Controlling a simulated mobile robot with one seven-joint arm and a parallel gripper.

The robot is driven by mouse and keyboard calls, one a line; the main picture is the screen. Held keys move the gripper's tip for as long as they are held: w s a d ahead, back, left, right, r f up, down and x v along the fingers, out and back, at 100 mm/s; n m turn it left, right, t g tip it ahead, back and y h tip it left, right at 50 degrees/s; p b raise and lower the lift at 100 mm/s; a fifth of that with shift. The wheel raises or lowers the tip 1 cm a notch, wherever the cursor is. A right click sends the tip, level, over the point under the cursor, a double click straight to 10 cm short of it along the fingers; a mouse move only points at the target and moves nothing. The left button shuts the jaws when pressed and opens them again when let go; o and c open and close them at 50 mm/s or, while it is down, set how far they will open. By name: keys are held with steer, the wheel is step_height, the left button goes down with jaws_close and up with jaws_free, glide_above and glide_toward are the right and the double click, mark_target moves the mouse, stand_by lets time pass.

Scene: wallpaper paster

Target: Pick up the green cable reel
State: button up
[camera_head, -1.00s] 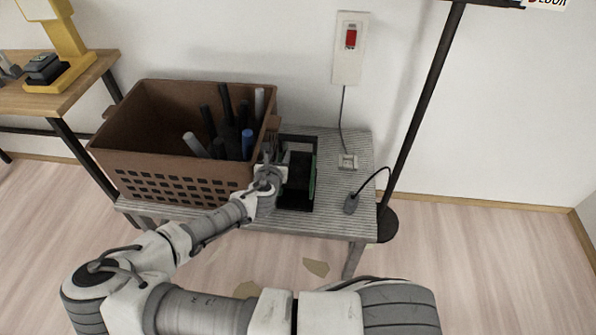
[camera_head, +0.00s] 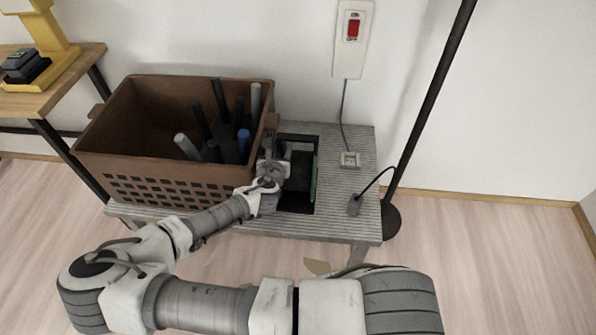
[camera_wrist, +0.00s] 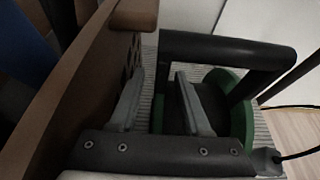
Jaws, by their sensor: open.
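The green cable reel (camera_head: 315,178) stands on the grey ribbed table, right of the brown crate, with its green rim showing and a black frame around it. In the wrist view, the reel (camera_wrist: 240,108) shows two green flanges, a dark drum and a thick black bar above. My gripper (camera_head: 273,158) is beside the reel's left side, between crate and reel. In the wrist view my gripper (camera_wrist: 160,95) is open: the left finger is by the crate wall, the right finger overlaps the reel's left side. Whether it touches is unclear. Nothing is visibly held.
The brown crate (camera_head: 140,165) with several rods stands close on the left of my gripper. A small grey socket (camera_head: 349,159) and a dark plug-like piece (camera_head: 354,205) with a cable lie on the ribbed table (camera_head: 362,180). A black pole (camera_head: 430,100) stands at right.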

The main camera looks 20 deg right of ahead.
jaws_close()
stand_by(1.2)
steer(key=shift+r, duration=0.1)
